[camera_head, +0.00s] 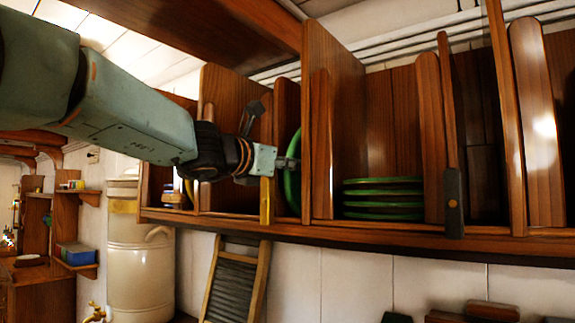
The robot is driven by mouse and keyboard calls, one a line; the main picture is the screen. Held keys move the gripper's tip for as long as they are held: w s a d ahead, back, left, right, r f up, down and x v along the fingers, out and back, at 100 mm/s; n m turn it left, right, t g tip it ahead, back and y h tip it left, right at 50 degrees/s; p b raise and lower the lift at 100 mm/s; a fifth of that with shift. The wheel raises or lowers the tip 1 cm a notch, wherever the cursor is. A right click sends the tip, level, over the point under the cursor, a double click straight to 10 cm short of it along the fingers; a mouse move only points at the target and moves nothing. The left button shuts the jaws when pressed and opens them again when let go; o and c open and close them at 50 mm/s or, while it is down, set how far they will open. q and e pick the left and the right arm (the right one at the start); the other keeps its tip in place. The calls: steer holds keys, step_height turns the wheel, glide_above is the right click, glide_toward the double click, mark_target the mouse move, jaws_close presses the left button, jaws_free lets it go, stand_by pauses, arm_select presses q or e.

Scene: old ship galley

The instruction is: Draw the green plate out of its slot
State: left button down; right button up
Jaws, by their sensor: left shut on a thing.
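The green plate (292,181) stands upright on edge in a narrow slot of the wooden rack (400,231), between wooden dividers. Only a curved strip of its rim shows; the rest is hidden by a divider and my gripper. My left gripper (284,163) reaches in from the left and is shut on the plate's near rim. My right gripper is not in view.
Several green plates (383,197) lie stacked flat in the compartment to the right. Wooden dividers (321,145) stand close on the slot's right side. Below are a washboard (236,283) and a cream urn (139,262) at the left.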

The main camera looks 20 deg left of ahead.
arm_select(q)
steer(key=shift+s+d+r+p, duration=0.15)
steer(key=shift+r+p, duration=0.15)
steer(key=shift+r, duration=0.35)
steer(key=shift+a+r+p, duration=0.25)
steer(key=shift+r+p, duration=0.05)
steer(key=shift+p, duration=0.05)
steer(key=shift+d, duration=0.2)
